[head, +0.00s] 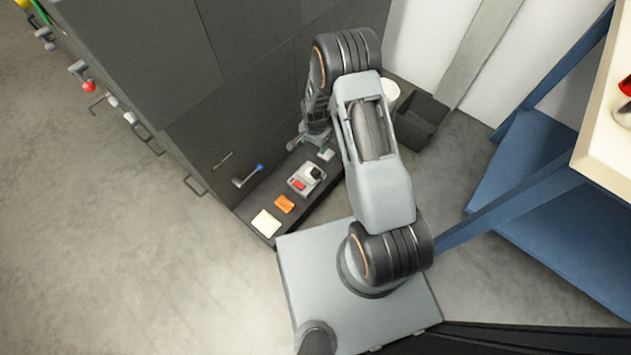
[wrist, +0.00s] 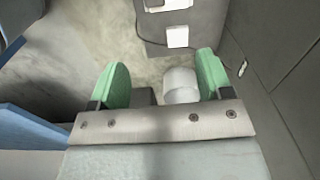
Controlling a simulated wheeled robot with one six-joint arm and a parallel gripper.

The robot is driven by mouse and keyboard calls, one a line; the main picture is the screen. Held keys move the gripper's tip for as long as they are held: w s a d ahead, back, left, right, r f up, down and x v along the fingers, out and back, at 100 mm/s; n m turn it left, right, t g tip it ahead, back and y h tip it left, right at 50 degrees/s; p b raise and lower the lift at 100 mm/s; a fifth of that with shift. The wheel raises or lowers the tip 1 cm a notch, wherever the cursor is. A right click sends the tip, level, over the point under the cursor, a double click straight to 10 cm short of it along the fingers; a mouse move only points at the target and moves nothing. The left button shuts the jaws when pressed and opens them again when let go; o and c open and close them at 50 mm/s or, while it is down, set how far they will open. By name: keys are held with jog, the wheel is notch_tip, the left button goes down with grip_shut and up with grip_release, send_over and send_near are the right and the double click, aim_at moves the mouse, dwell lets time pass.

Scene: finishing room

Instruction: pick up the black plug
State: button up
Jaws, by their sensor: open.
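I cannot make out the black plug for certain in either view. In the head view, a small grey tray (head: 297,184) on the low dark shelf bears a red piece (head: 299,185) and a dark, pale-edged piece (head: 315,173). I cannot tell if the dark piece is the plug. My gripper (head: 311,148) hangs above the far part of that shelf, apart from the tray. In the wrist view its green fingertips (wrist: 163,66) are spread with nothing held between them. A thin dark cable (wrist: 150,43) runs beyond them.
An orange block (head: 284,204) and a cream block (head: 266,223) lie on the shelf's near end. A dark cabinet (head: 250,100) with a blue-tipped handle (head: 259,167) rises beside it. A dark bin (head: 422,118) and a white cylinder (wrist: 181,82) stand behind. Blue framing (head: 540,180) is at right.

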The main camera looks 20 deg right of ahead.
jog(key=b, duration=0.4)
send_near(315, 171)
jog(key=shift+m, duration=0.4)
notch_tip(315, 171, down, 5)
jog(key=shift+w+d+f, duration=0.1)
jog(key=shift+w+f, duration=0.05)
jog(key=shift+f+b, duration=1.8)
jog(key=shift+f, duration=0.85)
jog(key=shift+c, duration=0.4)
jog(key=c, duration=0.9)
jog(key=shift+c, duration=0.2)
jog(key=shift+r, duration=0.15)
